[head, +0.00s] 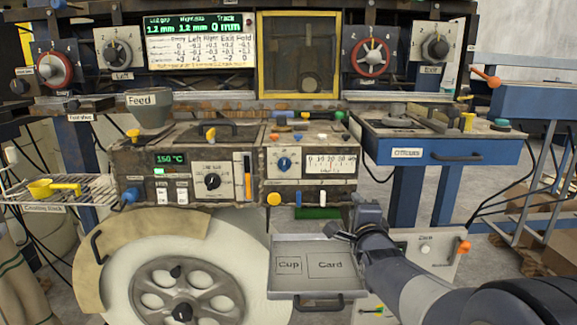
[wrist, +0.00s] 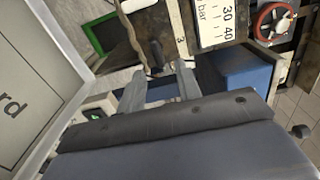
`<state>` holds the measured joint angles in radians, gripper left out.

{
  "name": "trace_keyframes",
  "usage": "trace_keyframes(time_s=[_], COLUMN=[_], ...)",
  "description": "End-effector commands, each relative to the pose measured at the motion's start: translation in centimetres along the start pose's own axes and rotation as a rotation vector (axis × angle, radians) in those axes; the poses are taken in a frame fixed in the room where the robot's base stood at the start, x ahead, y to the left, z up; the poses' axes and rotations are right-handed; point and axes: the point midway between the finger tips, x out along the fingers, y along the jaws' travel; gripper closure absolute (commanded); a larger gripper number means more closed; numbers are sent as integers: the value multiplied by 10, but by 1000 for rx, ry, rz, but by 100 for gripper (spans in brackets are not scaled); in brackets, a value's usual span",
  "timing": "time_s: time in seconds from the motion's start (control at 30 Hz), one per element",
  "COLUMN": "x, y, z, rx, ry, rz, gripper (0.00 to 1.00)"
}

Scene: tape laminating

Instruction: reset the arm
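My gripper (head: 352,226) is at the upper right corner of the metal tray (head: 316,286) marked Cup and Card, in front of the machine's lower front. My arm reaches to it from the lower right. In the wrist view my gripper (wrist: 160,74) shows two grey fingers spread apart, with no object clearly held between them. A dark lever-like part (wrist: 156,52) shows beyond the fingertips; I cannot tell how close it is. The tray also shows at the left of the wrist view (wrist: 52,52).
The control machine (head: 205,170) with knobs and a gauge stands behind the gripper. A large pale wheel (head: 225,262) is left of the tray. A blue Offcuts drawer unit (head: 470,151) is at right. A yellow scoop (head: 42,188) lies on the wire cleaning rack at far left.

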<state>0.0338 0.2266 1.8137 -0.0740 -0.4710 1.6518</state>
Motion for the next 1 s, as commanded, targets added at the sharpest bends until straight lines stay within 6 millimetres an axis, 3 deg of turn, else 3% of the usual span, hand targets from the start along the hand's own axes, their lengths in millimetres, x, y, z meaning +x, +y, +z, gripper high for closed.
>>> trace_keyframes(time_s=[0.1,0.33,0.87,1.0], x=[19,40,37,25], y=[1,1,0,-1], z=[0,0,0,0], rx=[0,0,-15,0], ry=[0,0,0,0], rz=[1,1,0,0], gripper=[67,67,67,67])
